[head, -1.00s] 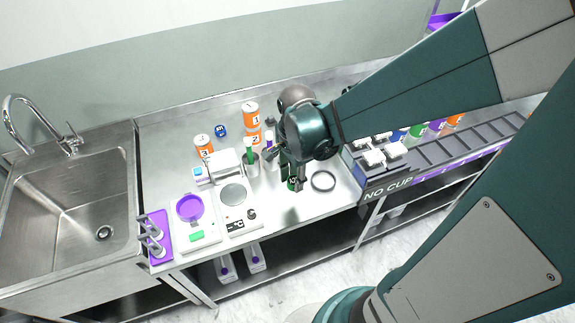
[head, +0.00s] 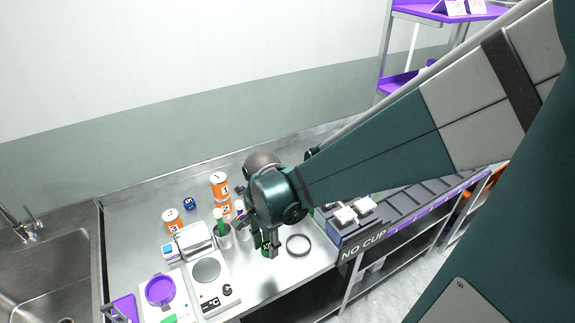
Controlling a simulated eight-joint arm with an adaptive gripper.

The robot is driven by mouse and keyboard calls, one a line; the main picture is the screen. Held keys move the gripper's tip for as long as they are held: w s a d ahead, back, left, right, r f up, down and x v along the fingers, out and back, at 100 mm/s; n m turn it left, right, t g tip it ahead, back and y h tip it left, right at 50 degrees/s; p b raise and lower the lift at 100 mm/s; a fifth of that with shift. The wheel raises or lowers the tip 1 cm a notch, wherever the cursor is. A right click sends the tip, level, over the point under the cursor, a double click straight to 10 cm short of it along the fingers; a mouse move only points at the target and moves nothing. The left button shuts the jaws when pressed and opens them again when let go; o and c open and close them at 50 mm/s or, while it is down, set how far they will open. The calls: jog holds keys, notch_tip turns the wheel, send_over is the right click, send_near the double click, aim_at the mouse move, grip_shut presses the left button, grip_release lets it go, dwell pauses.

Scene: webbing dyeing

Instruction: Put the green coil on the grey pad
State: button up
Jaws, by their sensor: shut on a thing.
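My gripper (head: 267,246) points down over the steel counter and is shut on the green coil (head: 265,252). Only a small dark green part of the coil shows between the fingers, close to the counter top. I cannot tell whether it touches the counter. A round grey pad (head: 207,270) lies on a white device with a dark knob, left of and nearer than my gripper.
Orange numbered jars (head: 219,185) and a metal cup with a green item (head: 222,235) stand left of my gripper. A purple dish (head: 160,290) is farther left, near the sink (head: 45,265). A dark rack marked NO CUP (head: 362,245) stands to the right.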

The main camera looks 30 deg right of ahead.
notch_tip(320, 180, up, 8)
jog(key=shift+r, duration=0.25)
jog(key=shift+w+d+r, duration=0.1)
jog(key=shift+w+r, duration=0.05)
jog(key=shift+r, duration=0.05)
jog(key=w+d+r+p, duration=0.3)
jog(key=w+d+p, duration=0.1)
jog(key=w+d, duration=1.8)
jog(key=w+d+f+p, duration=0.15)
jog(key=w+d, duration=0.25)
jog(key=d, duration=0.7)
jog(key=w+d+f+p, duration=0.15)
jog(key=w+d, duration=0.25)
jog(key=d, duration=0.7)
jog(key=shift+s+a+f, duration=0.15)
jog(key=shift+f, duration=2.5)
jog(key=shift+f, duration=0.1)
